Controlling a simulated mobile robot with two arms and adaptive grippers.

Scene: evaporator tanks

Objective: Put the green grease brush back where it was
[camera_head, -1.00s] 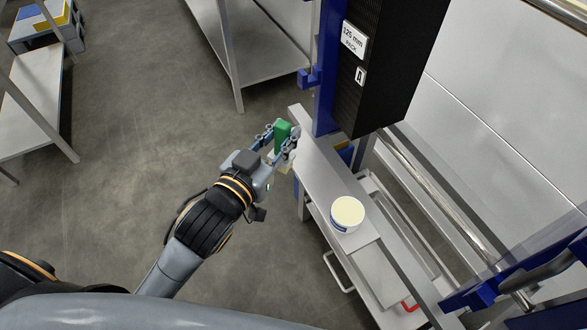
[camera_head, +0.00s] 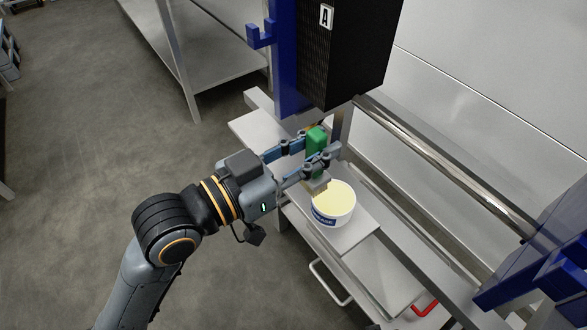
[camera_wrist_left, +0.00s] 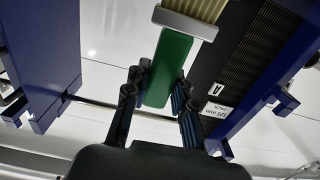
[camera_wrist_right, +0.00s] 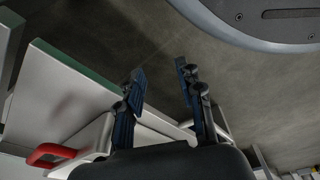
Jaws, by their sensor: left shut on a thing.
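The green grease brush (camera_head: 316,142) is held in my left gripper (camera_head: 309,162), which is shut on its green handle. Its bristle end points down, beside or over the left rim of the white grease tub (camera_head: 333,215); I cannot tell whether it touches. The tub holds pale yellow grease and stands on the grey shelf. In the left wrist view the green handle (camera_wrist_left: 167,70) lies between the fingers, with the metal band and pale bristles (camera_wrist_left: 195,12) beyond. My right gripper (camera_wrist_right: 160,85) is open and empty in the right wrist view.
The grey shelf (camera_head: 262,133) is bare at its far left end. A blue post and a black panel marked A (camera_head: 345,55) rise close behind the brush. A steel rail (camera_head: 440,165) runs to the right. A red handle (camera_head: 425,309) shows below.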

